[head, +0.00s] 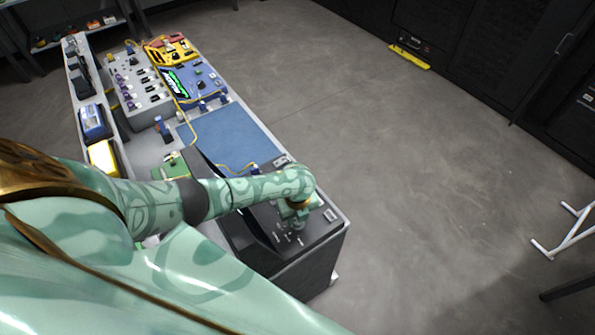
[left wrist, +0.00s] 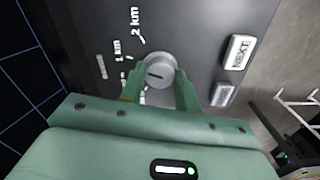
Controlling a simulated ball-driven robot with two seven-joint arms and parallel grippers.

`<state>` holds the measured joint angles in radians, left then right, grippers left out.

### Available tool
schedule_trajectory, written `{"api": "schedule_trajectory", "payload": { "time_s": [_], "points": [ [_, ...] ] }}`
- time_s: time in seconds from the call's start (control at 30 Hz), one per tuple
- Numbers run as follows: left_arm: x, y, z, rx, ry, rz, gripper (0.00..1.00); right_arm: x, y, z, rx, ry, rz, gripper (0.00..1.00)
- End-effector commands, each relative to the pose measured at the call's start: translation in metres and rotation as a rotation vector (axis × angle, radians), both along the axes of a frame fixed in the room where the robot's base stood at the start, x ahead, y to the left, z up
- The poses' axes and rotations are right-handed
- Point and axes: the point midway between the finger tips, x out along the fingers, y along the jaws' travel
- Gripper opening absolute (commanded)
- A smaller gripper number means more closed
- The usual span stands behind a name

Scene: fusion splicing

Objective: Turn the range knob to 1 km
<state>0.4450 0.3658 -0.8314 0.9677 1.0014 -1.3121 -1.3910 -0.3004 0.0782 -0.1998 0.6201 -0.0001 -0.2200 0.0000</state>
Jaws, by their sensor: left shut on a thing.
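The range knob (left wrist: 158,72) is a round grey knob with a short dark mark, on a dark panel. Printed beside it are a 2 km label (left wrist: 136,25) and a 1 km label (left wrist: 118,50), with further labels partly hidden by a finger. The mark lies roughly toward the left side of the picture; I cannot tell which label it meets. My left gripper (left wrist: 160,88) is shut on the knob, a green finger on either side. In the head view my left gripper (head: 297,212) reaches down onto the dark instrument (head: 262,262) at the bench's near end.
A NEXT button (left wrist: 240,50) and another pale button (left wrist: 222,94) sit right of the knob. Behind the instrument lies a blue mat (head: 235,137), with a yellow cable, a blue device (head: 205,90) and a grey panel with knobs (head: 135,85). Open floor lies right of the bench.

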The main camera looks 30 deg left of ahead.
Motion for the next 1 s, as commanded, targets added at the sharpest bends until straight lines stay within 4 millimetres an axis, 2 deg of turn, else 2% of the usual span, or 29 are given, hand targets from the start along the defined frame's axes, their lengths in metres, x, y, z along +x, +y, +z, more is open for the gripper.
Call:
{"api": "schedule_trajectory", "payload": {
  "time_s": [0.4, 0.43, 0.5, 0.83, 1.0],
  "points": [
    [-0.001, 0.0, -0.001, 0.0, 0.001, -0.005, 0.09, 0.0, 0.0, 0.0, -0.001, 0.0, 0.0, 0.54],
    [-0.001, 0.0, -0.001, 0.0, 0.001, -0.004, 0.4, 0.0, -0.001, 0.0, -0.001, 0.0, 0.0, 0.54],
    [-0.001, 0.0, -0.001, 0.0, 0.001, -0.004, 0.54, 0.0, -0.001, 0.0, -0.001, 0.0, 0.001, 0.54],
    [0.0, 0.0, 0.005, 0.001, 0.001, -0.004, 0.54, 0.0, -0.002, 0.003, -0.002, -0.001, 0.001, 0.54],
    [0.0, 0.0, 0.035, -0.001, -0.002, -0.004, 0.54, 0.001, -0.002, 0.019, -0.003, -0.002, 0.001, 0.54]
  ]
}}
